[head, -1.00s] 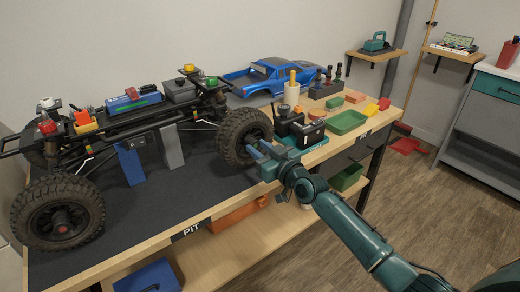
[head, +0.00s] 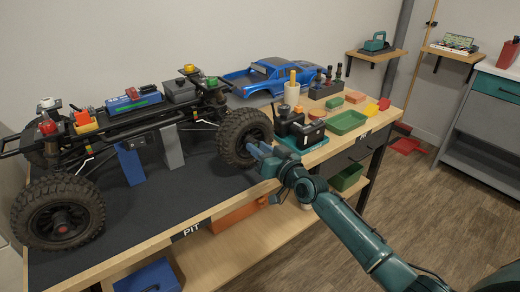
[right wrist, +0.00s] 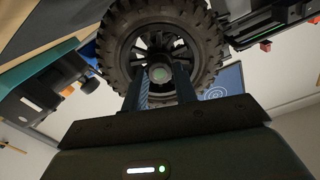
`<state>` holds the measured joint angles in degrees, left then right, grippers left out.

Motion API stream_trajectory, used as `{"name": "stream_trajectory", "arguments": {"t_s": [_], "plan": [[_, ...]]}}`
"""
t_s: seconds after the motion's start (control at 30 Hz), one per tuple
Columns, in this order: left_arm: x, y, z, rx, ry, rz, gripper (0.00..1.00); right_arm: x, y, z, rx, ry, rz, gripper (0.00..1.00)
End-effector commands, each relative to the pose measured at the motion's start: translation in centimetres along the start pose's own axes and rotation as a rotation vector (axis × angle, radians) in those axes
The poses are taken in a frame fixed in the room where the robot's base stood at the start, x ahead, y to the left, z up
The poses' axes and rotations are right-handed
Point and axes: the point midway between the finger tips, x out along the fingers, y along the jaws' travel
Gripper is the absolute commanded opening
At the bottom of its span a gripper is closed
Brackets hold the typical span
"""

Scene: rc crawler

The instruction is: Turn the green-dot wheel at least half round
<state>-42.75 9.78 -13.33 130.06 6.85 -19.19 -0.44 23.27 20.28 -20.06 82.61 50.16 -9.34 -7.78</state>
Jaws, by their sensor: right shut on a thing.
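The green-dot wheel (head: 236,128) is a black knobbly tyre on the crawler's right end in the head view. It fills the top of the right wrist view (right wrist: 112,40), where its grey hub shows a pale green dot (right wrist: 160,73). My right gripper (head: 257,151) is at the outer face of this wheel. In the right wrist view its two fingers (right wrist: 160,82) are shut on the hub, one on each side. The red-dot wheel (head: 62,218) is at the front left. My left gripper is not in view.
The crawler chassis (head: 118,112) rests on blue and grey stands (head: 172,148) on the dark bench mat (head: 190,185). A black tool on a teal base (head: 302,132) stands close right of the wheel. A green tray (head: 348,122) and a blue car body (head: 270,72) are farther back.

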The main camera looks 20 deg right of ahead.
Motion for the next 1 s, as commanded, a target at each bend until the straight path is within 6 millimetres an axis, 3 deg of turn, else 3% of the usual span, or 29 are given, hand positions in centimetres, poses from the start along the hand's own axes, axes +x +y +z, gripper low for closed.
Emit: {"name": "stream_trajectory", "arguments": {"t_s": [1.0], "plan": [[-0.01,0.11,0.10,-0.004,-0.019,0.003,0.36,-0.01,0.03,0.04,0.968,0.000,0.001,0.00]]}}
